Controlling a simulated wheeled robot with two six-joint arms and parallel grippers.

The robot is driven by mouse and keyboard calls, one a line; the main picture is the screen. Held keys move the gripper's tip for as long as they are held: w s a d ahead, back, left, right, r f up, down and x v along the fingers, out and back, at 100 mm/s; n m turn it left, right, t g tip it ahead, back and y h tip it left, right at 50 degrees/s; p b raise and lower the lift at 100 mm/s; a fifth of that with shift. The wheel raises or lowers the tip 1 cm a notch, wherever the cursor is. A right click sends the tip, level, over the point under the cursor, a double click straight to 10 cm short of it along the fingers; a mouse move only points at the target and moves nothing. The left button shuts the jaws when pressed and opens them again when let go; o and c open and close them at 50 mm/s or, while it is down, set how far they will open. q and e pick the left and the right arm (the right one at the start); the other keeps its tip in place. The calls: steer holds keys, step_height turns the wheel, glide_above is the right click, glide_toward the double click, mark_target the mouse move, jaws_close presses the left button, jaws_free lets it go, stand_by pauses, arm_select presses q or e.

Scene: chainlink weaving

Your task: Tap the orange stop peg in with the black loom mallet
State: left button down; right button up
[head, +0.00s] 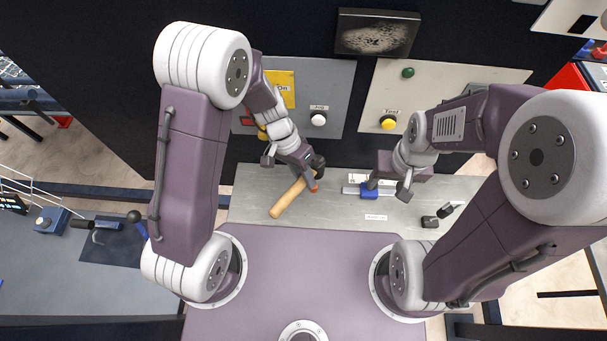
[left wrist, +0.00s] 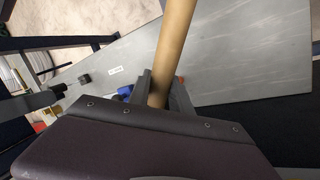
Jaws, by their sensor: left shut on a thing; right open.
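The black loom mallet has a pale wooden handle (head: 287,199), which slants down and left over the grey work plate. Its black head (head: 319,164) shows beside my left gripper (head: 308,175). That gripper is shut on the mallet; in the left wrist view the handle (left wrist: 174,45) rises from between its fingers (left wrist: 160,93). The orange stop peg (head: 314,188) shows as a small orange spot just below the gripper and the mallet head. I cannot tell whether the mallet touches it. My right gripper (head: 389,188) is open and empty, near a blue block.
The blue block (head: 369,193) sits by a pale rail (head: 352,186) on the grey plate (head: 250,187). Small dark parts (head: 430,221) lie at the plate's right. The plate's left end is clear.

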arm_select(q)
steer(key=shift+a+f, duration=0.1)
steer(key=shift+a, duration=0.05)
steer(key=shift+a+f+b, duration=0.1)
steer(key=shift+f+b, duration=0.2)
steer(key=shift+b, duration=0.25)
step_height(320, 180, down, 5)
steer(key=b, duration=0.5)
steer(key=shift+r, duration=0.15)
steer(key=shift+r, duration=0.1)
